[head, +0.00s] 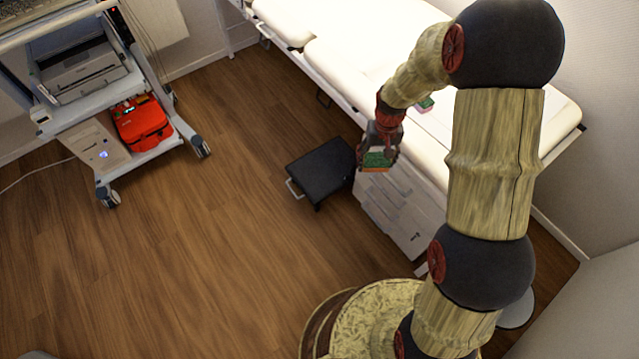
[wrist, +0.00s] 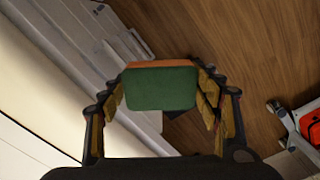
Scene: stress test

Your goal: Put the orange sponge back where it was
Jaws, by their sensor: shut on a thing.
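My gripper (head: 379,154) hangs beside the long edge of the white padded couch (head: 340,40), above the floor side. It is shut on the orange sponge (head: 376,168), which has a green layer on one face. In the wrist view, the sponge's green face (wrist: 158,90) fills the space between my gripper's fingers (wrist: 161,92), and a strip of its orange body (wrist: 160,63) shows along the far edge. A small green and pink item (head: 425,104) lies on the couch, partly hidden behind my arm.
A trolley with a printer (head: 85,75) and a red bag (head: 143,125) is at the left. The wooden floor between is clear.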

